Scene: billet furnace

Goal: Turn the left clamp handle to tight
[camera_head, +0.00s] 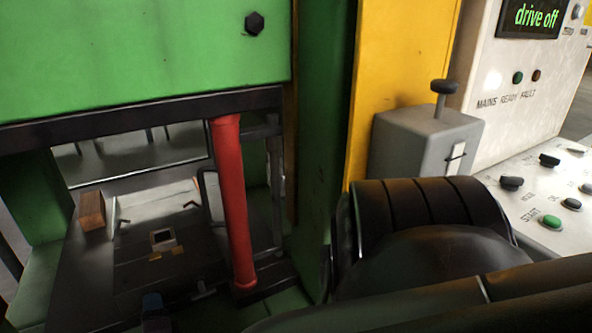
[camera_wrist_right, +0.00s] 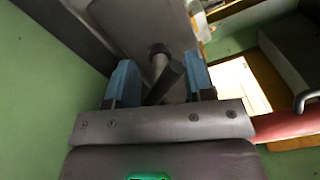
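In the head view, a small dark clamp handle (camera_head: 121,215) stands at the left of the dark fixture plate (camera_head: 135,263), and a second handle (camera_head: 192,186) stands at its right. My left gripper is out of view.
A red upright bar (camera_head: 232,200) stands right of the plate, inside the green machine frame (camera_head: 140,45). A brown block (camera_head: 91,210) sits at left. A grey lever box (camera_head: 425,140) and a control panel (camera_head: 545,205) stand at right.

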